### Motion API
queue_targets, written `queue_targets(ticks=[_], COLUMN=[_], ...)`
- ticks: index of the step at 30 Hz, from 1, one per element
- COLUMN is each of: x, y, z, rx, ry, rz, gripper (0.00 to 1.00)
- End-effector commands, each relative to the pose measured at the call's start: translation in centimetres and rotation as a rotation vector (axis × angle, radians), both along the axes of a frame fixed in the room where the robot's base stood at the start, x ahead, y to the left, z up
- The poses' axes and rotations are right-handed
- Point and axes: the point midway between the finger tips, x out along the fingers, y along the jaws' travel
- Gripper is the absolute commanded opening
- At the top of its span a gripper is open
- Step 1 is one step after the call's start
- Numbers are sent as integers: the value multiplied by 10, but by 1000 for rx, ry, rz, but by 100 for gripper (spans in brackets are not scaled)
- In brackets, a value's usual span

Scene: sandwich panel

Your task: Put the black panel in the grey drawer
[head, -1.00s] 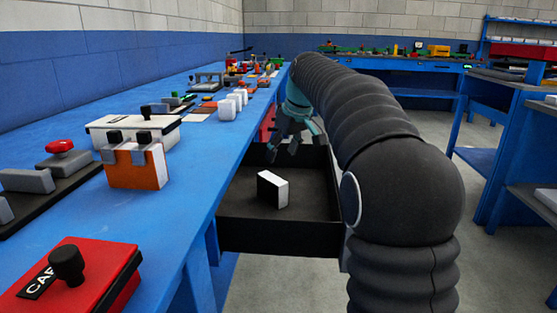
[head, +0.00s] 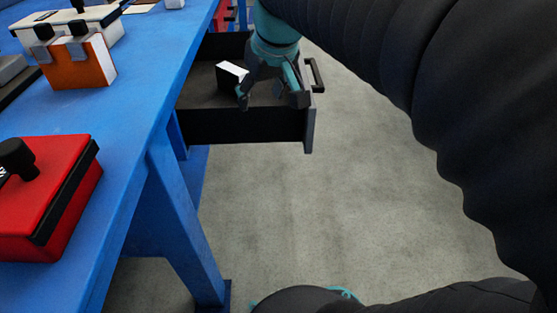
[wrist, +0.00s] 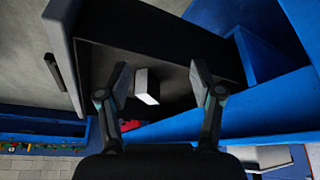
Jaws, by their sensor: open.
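The black panel, a small block with a white face (head: 229,77), stands inside the open drawer (head: 240,125). The drawer is dark inside, with a greyer front at the right. My gripper (head: 270,95) is open over the drawer, and its left finger overlaps the panel's right edge in the head view. In the wrist view, the panel (wrist: 148,88) shows between the two open fingers of my gripper (wrist: 160,79), nearer the left one. I see no grip on it; whether a finger touches it I cannot tell.
The blue bench (head: 130,115) runs along the left, with a red box (head: 45,195) and an orange block with clamps (head: 78,62) on it. The drawer handle (head: 316,75) sticks out at the right. Bare grey floor (head: 340,190) lies in front and right.

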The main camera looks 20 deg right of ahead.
Motion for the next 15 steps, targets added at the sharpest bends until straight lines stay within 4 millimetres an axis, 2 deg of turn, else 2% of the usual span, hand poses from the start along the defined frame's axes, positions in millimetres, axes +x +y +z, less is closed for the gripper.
queue_targets(ticks=[1, 6, 10, 15], x=[-22, -83, -118, -142], y=[1, 2, 1, 0], z=[-10, -51, -81, -106], rx=[1, 8, 12, 17], ry=[-9, -29, -45, -55], rz=[-20, -93, -136, -168], gripper=[66, 66, 66, 66])
